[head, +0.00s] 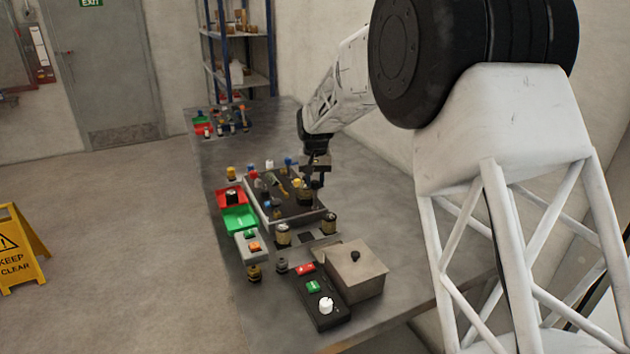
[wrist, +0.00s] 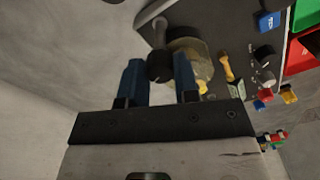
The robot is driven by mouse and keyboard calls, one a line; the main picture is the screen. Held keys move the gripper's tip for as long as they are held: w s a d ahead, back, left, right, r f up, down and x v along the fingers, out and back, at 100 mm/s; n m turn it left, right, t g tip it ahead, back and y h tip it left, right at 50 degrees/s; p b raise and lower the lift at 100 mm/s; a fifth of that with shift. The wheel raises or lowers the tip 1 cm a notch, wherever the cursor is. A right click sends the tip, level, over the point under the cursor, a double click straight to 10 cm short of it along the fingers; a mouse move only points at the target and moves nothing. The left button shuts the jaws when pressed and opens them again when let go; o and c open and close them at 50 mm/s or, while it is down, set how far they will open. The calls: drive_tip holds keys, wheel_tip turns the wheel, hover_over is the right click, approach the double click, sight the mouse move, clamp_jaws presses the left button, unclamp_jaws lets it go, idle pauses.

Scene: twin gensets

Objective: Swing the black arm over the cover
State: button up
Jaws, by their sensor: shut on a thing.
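In the wrist view my gripper (wrist: 159,64) has its two blue fingers on either side of a dark rounded knob on the black arm (wrist: 160,66), and is shut on it. A thin stalk rises from the knob towards a dark panel. Just right of it is a round, yellowish, translucent piece (wrist: 196,62), probably the cover; the arm and a finger hide part of it. In the head view my gripper (head: 316,178) points down at the right side of a dark control panel (head: 290,209). The black arm is too small and hidden there to make out clearly.
The panel carries several coloured knobs and a yellow lever (wrist: 227,68). Red (head: 229,193) and green (head: 239,220) trays stand left of it. A metal box (head: 357,273) and a black switch box (head: 330,312) stand nearer.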

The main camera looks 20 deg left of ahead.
sight(315, 182)
drive_tip(key=n, duration=0.4)
drive_tip(key=shift+n, duration=0.3)
drive_tip(key=n, duration=0.2)
drive_tip(key=shift+n, duration=0.4)
drive_tip(key=n, duration=0.6)
drive_tip(key=shift+n, duration=0.3)
drive_tip(key=o, duration=0.9)
drive_tip(key=shift+r, duration=0.15)
drive_tip(key=shift+r, duration=3.8)
